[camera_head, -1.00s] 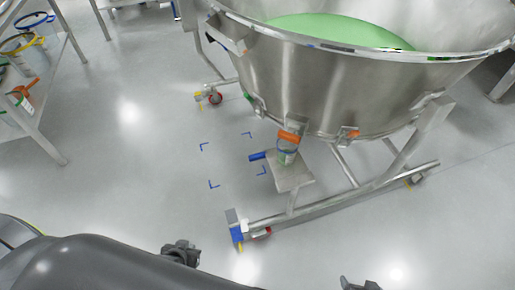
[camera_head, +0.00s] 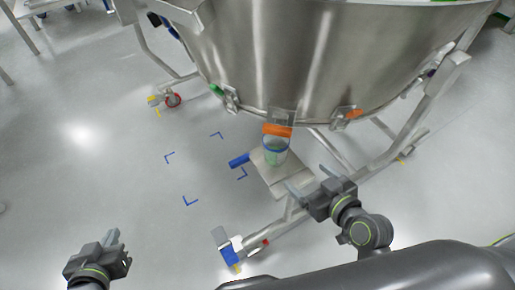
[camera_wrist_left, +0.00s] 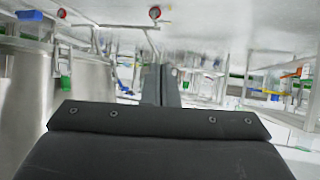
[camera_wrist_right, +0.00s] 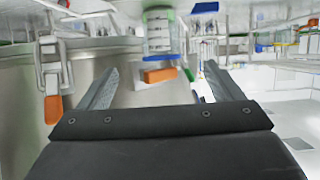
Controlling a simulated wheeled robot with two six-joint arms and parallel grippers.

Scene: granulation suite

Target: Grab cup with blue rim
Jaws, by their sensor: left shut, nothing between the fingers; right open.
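A clear cup with a blue rim (camera_head: 275,154) and green contents stands on a small metal platform (camera_head: 290,184) under the steel vessel. It also shows upside down at the top of the right wrist view (camera_wrist_right: 159,40). My right gripper (camera_head: 310,181) is open and empty, right of the cup and nearer to me, apart from it. In the right wrist view the cup lies beyond the gap between the fingers (camera_wrist_right: 158,88). My left gripper (camera_head: 118,238) is shut and empty at the lower left, far from the cup.
The large steel vessel (camera_head: 310,60) overhangs the cup, with an orange latch (camera_head: 277,130) just above it. A blue handle (camera_head: 239,160) sticks out left of the platform. The vessel's frame leg (camera_head: 270,238) runs in front.

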